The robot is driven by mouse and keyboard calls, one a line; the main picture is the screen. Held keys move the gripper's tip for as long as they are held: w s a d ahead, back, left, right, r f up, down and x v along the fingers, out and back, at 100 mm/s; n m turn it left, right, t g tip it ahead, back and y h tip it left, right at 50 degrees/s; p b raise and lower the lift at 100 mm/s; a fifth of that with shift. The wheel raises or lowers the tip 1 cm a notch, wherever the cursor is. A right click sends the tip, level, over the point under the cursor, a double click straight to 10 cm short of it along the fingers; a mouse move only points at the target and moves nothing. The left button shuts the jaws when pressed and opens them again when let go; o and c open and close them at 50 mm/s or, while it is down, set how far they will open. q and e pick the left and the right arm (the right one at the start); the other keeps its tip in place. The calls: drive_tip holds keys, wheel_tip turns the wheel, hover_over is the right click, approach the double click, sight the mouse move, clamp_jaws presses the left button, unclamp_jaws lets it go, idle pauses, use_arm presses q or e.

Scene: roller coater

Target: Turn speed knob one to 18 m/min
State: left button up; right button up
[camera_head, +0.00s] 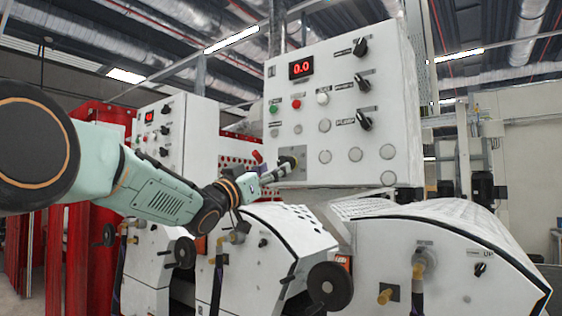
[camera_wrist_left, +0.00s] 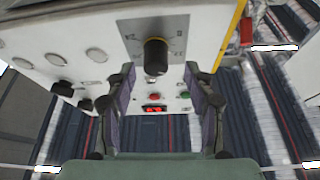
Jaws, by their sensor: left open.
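A black knob on a grey dial plate (camera_head: 299,150) sits at the lower left of the white control panel (camera_head: 345,80). In the left wrist view the black knob (camera_wrist_left: 156,56) stands out from its plate, but the scale marks are too small to read. My left gripper (camera_head: 279,171) is in front of this knob and hides part of it. In the wrist view its two fingers (camera_wrist_left: 159,74) are open, with the knob between and slightly beyond their tips; contact cannot be told. A red display (camera_head: 301,67) on the panel reads 0.0. My right gripper is out of view.
Three black knobs (camera_head: 364,83) line the panel's right side. Green, red and white buttons (camera_head: 296,104) and several round caps (camera_head: 356,154) are nearby. A second panel (camera_head: 168,130) stands at left. White machine covers (camera_head: 450,240) and a handwheel (camera_head: 329,287) lie below.

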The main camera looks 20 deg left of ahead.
sight(281, 164)
use_arm(q)
drive_tip(key=w+d+r, duration=0.1)
drive_tip(key=w+d+r+p, duration=0.1)
drive_tip(key=w, duration=0.1)
drive_tip(key=shift+d, duration=0.15)
drive_tip(key=shift+w+a+p, duration=0.3)
drive_tip(key=shift+w+a, duration=0.05)
drive_tip(key=shift+w, duration=0.05)
drive_tip(key=shift+d, duration=0.45)
drive_tip(key=shift+c, duration=1.1)
drive_tip(key=shift+a, duration=0.35)
drive_tip(key=c, duration=0.5)
drive_tip(key=shift+d, duration=0.1)
clamp_jaws()
